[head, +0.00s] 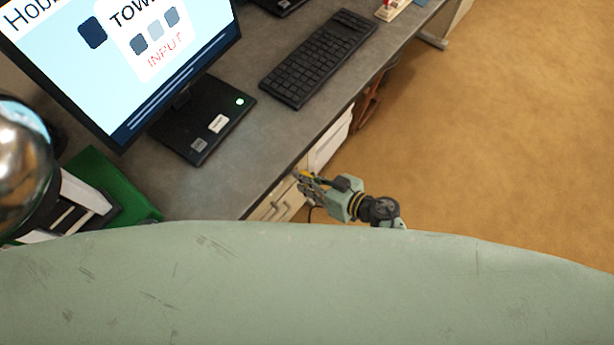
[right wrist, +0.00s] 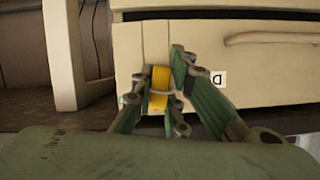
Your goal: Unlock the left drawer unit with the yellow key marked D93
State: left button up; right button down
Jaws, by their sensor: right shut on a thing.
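My right gripper (head: 308,181) is beside the front of a cream drawer unit (head: 328,142) under the desk. In the right wrist view the gripper (right wrist: 168,92) is shut on a yellow key (right wrist: 159,88), close in front of the unit's lower drawer front (right wrist: 270,75). The key's marking cannot be read. Its tip and any lock are hidden, so I cannot tell whether it is in a lock. A small white label with a "D" (right wrist: 217,78) shows right of the fingers. My left gripper is not in view.
The grey desk (head: 235,165) carries a monitor (head: 130,60), a black keyboard (head: 318,58) and a green tray (head: 105,180) at the left. A curved drawer handle (right wrist: 270,38) is right of the gripper. Open brown floor (head: 500,140) lies to the right.

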jog(key=shift+m+g+p, duration=0.3)
jog(key=shift+m+p, duration=0.1)
jog(key=shift+p, duration=0.15)
jog(key=shift+r+m+g+y+p, duration=0.1)
jog(key=shift+m+g+y+p, duration=0.25)
jog(key=shift+m+p, duration=0.25)
jog(key=shift+m+y, duration=0.45)
jog(key=shift+m, duration=0.15)
jog(key=shift+g, duration=0.25)
